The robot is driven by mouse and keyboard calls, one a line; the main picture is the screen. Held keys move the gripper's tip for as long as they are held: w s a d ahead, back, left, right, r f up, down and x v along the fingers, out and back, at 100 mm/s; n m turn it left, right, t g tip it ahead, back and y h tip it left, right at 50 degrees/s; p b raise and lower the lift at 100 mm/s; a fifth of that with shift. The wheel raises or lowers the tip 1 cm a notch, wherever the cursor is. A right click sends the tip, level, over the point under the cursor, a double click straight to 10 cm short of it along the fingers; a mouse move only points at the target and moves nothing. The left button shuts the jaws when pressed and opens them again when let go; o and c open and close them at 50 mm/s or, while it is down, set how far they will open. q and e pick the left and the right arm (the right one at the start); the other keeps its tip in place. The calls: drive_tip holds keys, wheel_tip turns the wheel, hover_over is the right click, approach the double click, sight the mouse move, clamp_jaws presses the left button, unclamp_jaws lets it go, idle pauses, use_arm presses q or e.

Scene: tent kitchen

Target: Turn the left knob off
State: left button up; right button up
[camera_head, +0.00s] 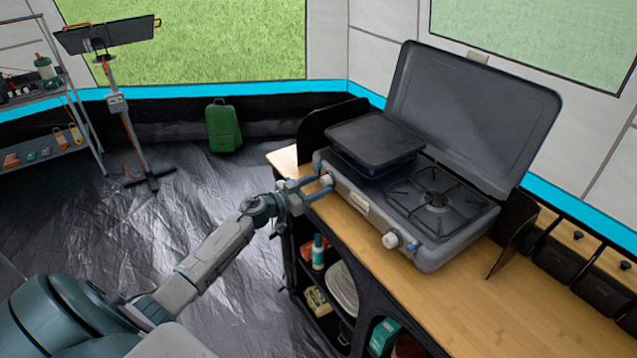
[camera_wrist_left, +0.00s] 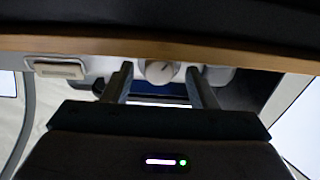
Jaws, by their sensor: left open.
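The left knob (camera_head: 326,180) is white and sits on the front panel of the grey camping stove (camera_head: 360,205), at its left end. In the left wrist view the left knob (camera_wrist_left: 160,71) shows between the two fingers, with a dark pointer mark on its face. My left gripper (camera_head: 313,187) is open, its fingers on either side of the knob. It also shows in the left wrist view (camera_wrist_left: 163,85). I cannot tell whether the fingers touch the knob. The right knob (camera_head: 391,239) is white, near the right end of the panel. My right gripper is not in view.
The stove stands on a wooden counter (camera_head: 450,300), its lid (camera_head: 475,115) raised. A dark griddle (camera_head: 374,140) covers the left burner; the right burner (camera_head: 436,199) is bare. Shelves (camera_head: 325,280) with goods lie below the counter. The floor to the left is mostly clear.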

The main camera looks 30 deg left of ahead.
use_arm(q)
drive_tip(key=shift+w+d, duration=0.15)
drive_tip(key=shift+w, duration=0.2)
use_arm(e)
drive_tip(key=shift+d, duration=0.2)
use_arm(q)
drive_tip(key=shift+c, duration=0.2)
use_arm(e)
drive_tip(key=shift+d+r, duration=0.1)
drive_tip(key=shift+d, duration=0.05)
use_arm(q)
drive_tip(key=c, duration=0.9)
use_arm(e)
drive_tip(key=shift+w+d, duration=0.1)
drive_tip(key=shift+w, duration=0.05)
